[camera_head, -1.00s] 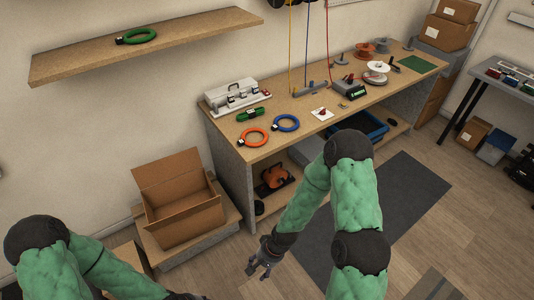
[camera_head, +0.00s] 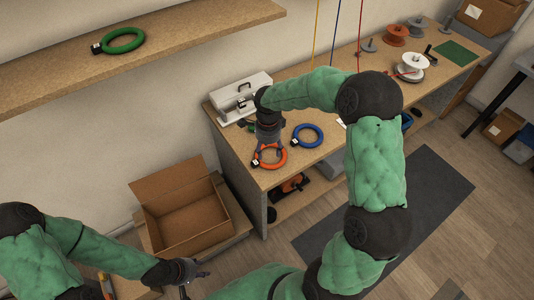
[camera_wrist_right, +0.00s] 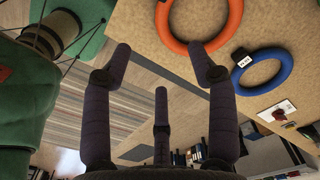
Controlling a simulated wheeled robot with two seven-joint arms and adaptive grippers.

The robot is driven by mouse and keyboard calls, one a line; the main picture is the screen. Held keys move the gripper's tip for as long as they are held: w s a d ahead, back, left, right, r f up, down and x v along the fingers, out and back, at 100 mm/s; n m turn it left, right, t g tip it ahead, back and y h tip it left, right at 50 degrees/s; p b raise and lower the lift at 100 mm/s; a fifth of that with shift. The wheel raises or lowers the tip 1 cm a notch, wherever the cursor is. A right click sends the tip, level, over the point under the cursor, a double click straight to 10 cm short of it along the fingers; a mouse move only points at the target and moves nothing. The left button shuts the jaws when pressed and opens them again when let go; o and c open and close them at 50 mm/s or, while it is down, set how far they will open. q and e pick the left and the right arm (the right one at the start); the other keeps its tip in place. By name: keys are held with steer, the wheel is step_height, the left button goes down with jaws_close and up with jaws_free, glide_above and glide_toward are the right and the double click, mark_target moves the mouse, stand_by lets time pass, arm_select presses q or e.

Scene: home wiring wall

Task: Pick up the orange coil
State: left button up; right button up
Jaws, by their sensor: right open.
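The orange coil (camera_head: 284,160) is a ring with a dark tag, lying on the workbench near its front left corner. In the right wrist view the orange coil (camera_wrist_right: 166,35) is at the top, beyond the fingertips and partly cut off. My right gripper (camera_head: 268,151) is above the coil, pointing down, and covers part of it. In the right wrist view my right gripper (camera_wrist_right: 160,60) is open with spread, empty fingers. My left gripper (camera_head: 196,281) is low in front of the cardboard box, with its fingers apart and empty.
A blue coil (camera_head: 321,136) lies just right of the orange one. A grey-white case (camera_head: 250,90) stands behind, and a green coil lies partly hidden by my wrist. A shelf (camera_head: 190,40) holds another green coil (camera_head: 124,41). An open cardboard box (camera_head: 190,208) stands left of the bench (camera_head: 240,165).

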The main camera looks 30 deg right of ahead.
steer(key=b, duration=0.1)
glide_above(270, 166)
steer(key=f, duration=0.5)
steer(key=shift+a+f, duration=0.2)
steer(key=shift+a, duration=0.15)
steer(key=f, duration=0.1)
steer(key=f+b, duration=0.1)
steer(key=f, duration=0.1)
steer(key=f+b, duration=0.1)
steer(key=f, duration=0.1)
steer(key=shift+d, duration=0.35)
jaws_close()
